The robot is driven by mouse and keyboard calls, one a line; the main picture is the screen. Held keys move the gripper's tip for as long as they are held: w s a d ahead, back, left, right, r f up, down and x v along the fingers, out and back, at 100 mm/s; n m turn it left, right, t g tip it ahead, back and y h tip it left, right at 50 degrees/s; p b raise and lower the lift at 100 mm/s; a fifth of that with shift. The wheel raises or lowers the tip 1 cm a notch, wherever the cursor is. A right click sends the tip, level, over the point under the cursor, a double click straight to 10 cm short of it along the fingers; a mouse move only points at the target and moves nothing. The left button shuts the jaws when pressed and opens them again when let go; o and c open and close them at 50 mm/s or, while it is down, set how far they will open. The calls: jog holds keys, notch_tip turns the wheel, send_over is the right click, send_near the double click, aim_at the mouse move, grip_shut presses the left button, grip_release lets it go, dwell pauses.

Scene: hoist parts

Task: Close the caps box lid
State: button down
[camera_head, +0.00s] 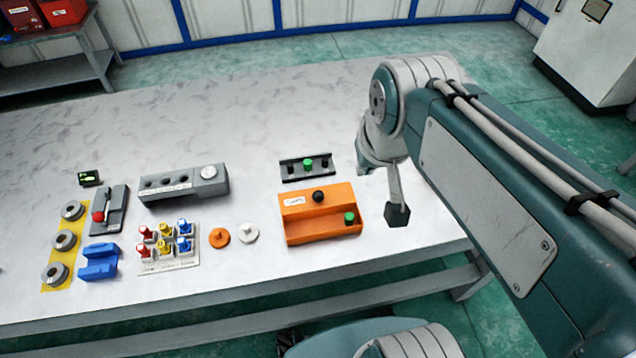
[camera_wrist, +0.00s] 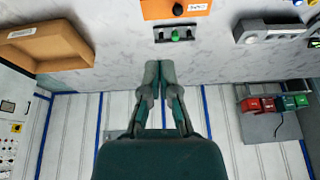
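The orange caps box (camera_head: 335,236) stands on the table, left of my gripper in the head view. Its raised rear part, which looks like the lid (camera_head: 339,195), carries a white label and a black knob (camera_head: 318,196). The lower front part shows a green cap (camera_head: 350,217) at its right. How far the lid covers the box is hard to tell. The box also shows at the top of the wrist view (camera_wrist: 160,9), partly cut off. My gripper (camera_head: 397,213) hangs pointing down to the right of the box, apart from it. In the wrist view its fingertips (camera_wrist: 159,66) are together and empty.
A dark rack (camera_head: 307,167) with a green piece lies just behind the box. A grey block (camera_head: 185,184), orange and white discs (camera_head: 220,237), a stand of coloured plugs and blue part lie left. A brown tray (camera_wrist: 45,47) shows in the wrist view. The rear table is clear.

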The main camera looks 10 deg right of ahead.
jog(key=w+a+f+m+g, duration=0.1)
jog(key=w+f+g, duration=0.25)
jog(key=w, duration=0.95)
jog(key=g, duration=0.4)
send_near(318, 187)
jog(key=shift+m, duration=0.4)
jog(key=s+f, duration=0.2)
jog(key=f, duration=0.2)
jog(key=shift+s+a+f, duration=0.15)
jog(key=shift+s+f, duration=0.25)
jog(key=shift+s+a+f, duration=0.1)
jog(key=shift+s+f, duration=0.05)
jog(key=shift+s, duration=0.45)
